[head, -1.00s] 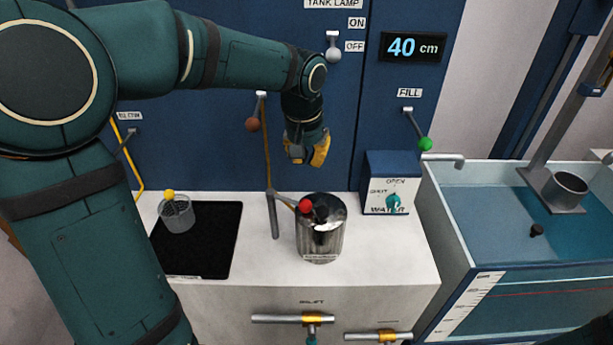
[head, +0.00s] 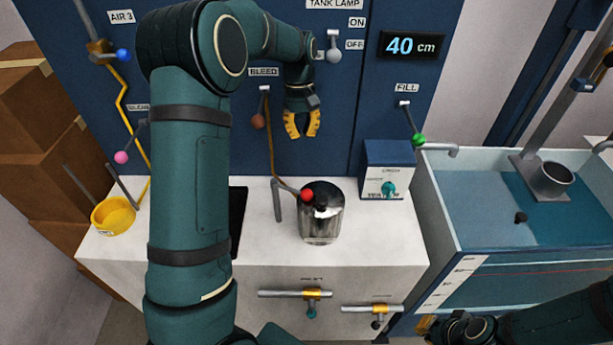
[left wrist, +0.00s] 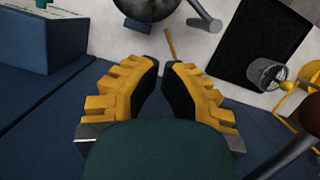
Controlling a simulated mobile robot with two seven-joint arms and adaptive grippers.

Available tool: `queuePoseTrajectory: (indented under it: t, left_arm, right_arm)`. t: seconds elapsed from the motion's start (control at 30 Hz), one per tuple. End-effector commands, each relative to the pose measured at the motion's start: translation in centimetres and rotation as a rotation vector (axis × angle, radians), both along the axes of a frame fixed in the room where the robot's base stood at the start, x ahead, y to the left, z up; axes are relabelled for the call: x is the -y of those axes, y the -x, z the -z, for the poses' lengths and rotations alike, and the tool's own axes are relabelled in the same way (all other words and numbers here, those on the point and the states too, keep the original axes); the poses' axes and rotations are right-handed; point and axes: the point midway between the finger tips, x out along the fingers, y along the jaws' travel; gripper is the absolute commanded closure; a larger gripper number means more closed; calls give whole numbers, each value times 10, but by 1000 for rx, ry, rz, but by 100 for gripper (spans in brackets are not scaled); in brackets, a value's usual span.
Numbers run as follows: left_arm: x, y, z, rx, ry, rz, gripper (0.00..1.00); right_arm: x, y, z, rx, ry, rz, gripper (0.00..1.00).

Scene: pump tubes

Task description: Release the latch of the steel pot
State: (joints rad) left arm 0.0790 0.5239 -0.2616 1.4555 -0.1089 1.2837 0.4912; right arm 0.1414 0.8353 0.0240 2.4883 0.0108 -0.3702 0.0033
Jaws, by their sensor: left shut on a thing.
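The steel pot (head: 321,225) stands upright on the white counter, with a red ball knob (head: 307,195) and dark fittings on its top. I cannot tell which part is the latch or its state. My left gripper (head: 301,134) hangs above and behind the pot, fingers down, apart from it. In the left wrist view its fingertips (left wrist: 164,64) are close together, with a narrow gap; anything gripped there cannot be made out. The pot's dark top (left wrist: 148,8) shows at the upper edge there. My right gripper (head: 425,325) is at the lower right, mostly hidden.
A brown-knobbed bleed lever (head: 257,121) is left of my left gripper. A grey pipe (head: 277,201) stands left of the pot. A blue valve box (head: 387,158) is behind right, the water tank (head: 440,200) further right. A yellow bowl (head: 113,216) is at left.

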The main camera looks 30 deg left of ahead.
Motion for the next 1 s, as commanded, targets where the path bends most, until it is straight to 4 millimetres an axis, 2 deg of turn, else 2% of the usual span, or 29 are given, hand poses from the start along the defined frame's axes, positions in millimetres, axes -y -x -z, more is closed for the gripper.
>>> queuePoseTrajectory:
  t: [0.13,0.27,0.7,1.0]
  left_arm:
    - [1,1,5,-1,0,1,100]
    - [4,4,20,-3,1,1,100]
    - [17,19,102,-2,0,2,100]
    - [39,43,104,0,-1,2,100]
  right_arm:
    - [0,0,1,0,0,0,100]
    - [0,0,2,-1,0,0,100]
    - [0,0,9,-1,2,0,100]
    - [0,0,8,-1,2,0,100]
